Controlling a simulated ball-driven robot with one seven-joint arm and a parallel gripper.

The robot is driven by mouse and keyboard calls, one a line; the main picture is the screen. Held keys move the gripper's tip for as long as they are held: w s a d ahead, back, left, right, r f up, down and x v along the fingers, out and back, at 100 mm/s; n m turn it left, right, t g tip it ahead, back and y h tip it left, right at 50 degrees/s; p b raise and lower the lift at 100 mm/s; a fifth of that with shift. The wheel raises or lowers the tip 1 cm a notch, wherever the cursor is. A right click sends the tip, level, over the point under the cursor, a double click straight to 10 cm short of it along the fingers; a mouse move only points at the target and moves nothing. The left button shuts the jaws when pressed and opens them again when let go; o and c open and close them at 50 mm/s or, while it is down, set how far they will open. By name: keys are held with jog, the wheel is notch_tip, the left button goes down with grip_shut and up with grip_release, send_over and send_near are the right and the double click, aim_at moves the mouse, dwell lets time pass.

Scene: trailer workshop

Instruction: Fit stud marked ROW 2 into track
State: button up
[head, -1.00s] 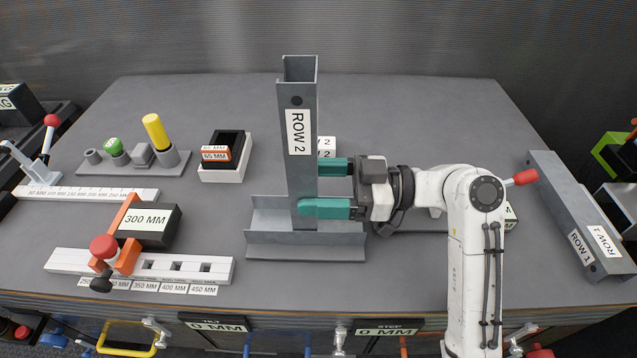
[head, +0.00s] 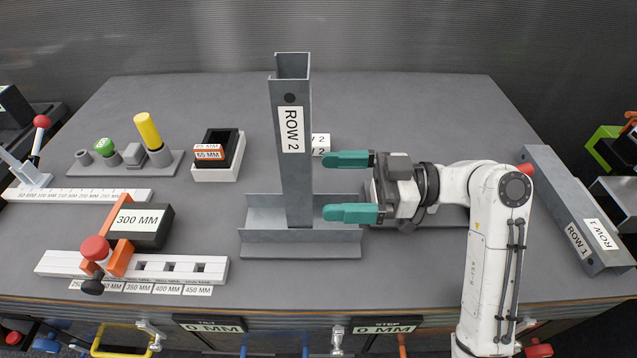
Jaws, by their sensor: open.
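The stud marked ROW 2 (head: 295,165) is a grey metal channel. It stands upright with its lower end inside the grey track (head: 300,246), between the track's front and rear walls. The exact seating at its foot is partly hidden by the front wall. My gripper (head: 348,188) has two teal fingers, one behind the other, spread open and empty. Its fingertips point left and are a short gap to the right of the stud, above the track's right end.
The stud marked ROW 1 (head: 572,210) lies at the right edge of the bench. A slotted white rail (head: 205,270) with an orange stop and a 300 MM block (head: 138,222) are on the left. A small bin (head: 217,172) stands behind. The bench's back right is clear.

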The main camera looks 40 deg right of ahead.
jog(key=v, duration=0.6)
jog(key=shift+d, duration=0.15)
jog(key=shift+s, duration=0.2)
